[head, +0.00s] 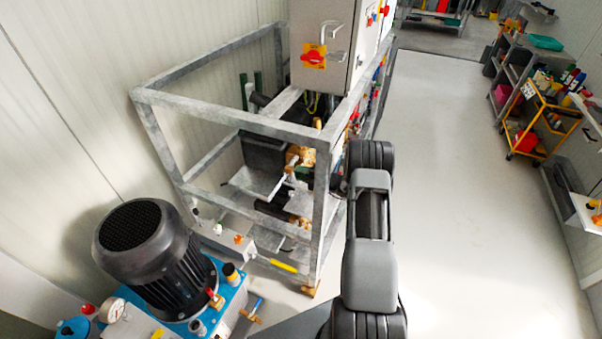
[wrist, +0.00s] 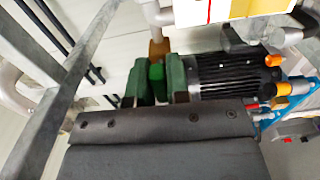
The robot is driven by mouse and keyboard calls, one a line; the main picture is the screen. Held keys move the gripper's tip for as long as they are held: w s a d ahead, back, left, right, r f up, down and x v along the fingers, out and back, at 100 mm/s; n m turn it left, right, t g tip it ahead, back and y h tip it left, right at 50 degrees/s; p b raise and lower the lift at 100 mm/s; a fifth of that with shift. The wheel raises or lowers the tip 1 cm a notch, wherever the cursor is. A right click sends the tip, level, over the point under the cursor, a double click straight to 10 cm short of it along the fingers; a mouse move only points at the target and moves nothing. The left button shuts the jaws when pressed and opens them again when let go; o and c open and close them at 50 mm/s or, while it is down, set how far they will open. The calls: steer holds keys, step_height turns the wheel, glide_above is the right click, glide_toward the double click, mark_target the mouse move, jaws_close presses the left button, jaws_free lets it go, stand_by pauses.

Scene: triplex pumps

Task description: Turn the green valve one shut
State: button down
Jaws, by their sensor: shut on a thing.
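A brass-coloured fitting (wrist: 159,48) is directly beyond the handle. The dark palm of my gripper covers the lower part of the wrist view and hides what is under it. In the head view my arm hides the gripper and the green valve. I cannot tell how far the valve is turned.
A grey metal frame (head: 235,117) stands left of my arm with pump parts inside. A cabinet with a red switch (head: 313,57) is above it. A dark motor (head: 150,245) is at lower left. A yellow cart (head: 540,118) is at right; the floor (head: 450,190) between is clear.

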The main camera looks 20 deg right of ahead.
steer(key=c, duration=1.3)
jaws_free()
steer(key=shift+d+f, duration=0.1)
steer(key=shift+d, duration=0.05)
steer(key=shift+o, duration=1)
steer(key=b+v, duration=0.1)
steer(key=v, duration=1.2)
steer(key=shift+s+d, duration=0.2)
steer(key=shift+s, duration=0.05)
